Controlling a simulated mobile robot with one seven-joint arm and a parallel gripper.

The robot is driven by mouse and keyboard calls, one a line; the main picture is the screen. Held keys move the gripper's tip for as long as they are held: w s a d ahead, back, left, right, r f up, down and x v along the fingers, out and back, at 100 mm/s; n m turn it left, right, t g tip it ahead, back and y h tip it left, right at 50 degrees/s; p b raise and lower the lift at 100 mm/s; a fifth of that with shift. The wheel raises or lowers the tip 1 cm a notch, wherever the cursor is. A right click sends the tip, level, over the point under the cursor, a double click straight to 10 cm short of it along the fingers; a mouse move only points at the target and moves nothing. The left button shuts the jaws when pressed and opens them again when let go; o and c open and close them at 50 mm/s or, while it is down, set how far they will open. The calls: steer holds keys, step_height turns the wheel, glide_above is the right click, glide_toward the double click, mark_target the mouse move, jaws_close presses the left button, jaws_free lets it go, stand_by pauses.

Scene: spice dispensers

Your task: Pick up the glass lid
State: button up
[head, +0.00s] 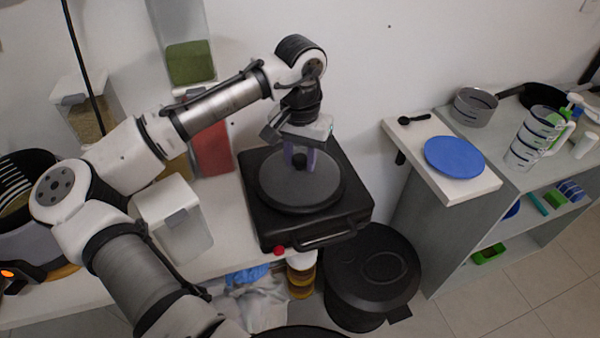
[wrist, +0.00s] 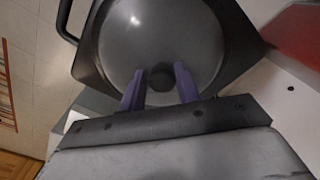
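The glass lid (head: 322,190) is a round dark grey disc lying on a black square appliance (head: 265,222) at the centre of the head view. It also shows in the wrist view (wrist: 165,35) with its round black knob (wrist: 161,77). My gripper (head: 300,160) points down over the middle of the lid. In the wrist view its two purple fingers (wrist: 160,85) are apart, one on each side of the knob, with a gap to it. The gripper is open and empty. How far the fingertips reach down beside the knob is hard to tell.
A red container (head: 212,150) and a green-filled dispenser (head: 190,62) stand behind and left of the appliance. A white container (head: 180,220) stands at its left. A black bin (head: 372,275) is below right. A blue plate (head: 454,156) lies on the right shelf.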

steer(key=shift+f, duration=0.35)
jaws_close()
steer(key=shift+r, duration=0.1)
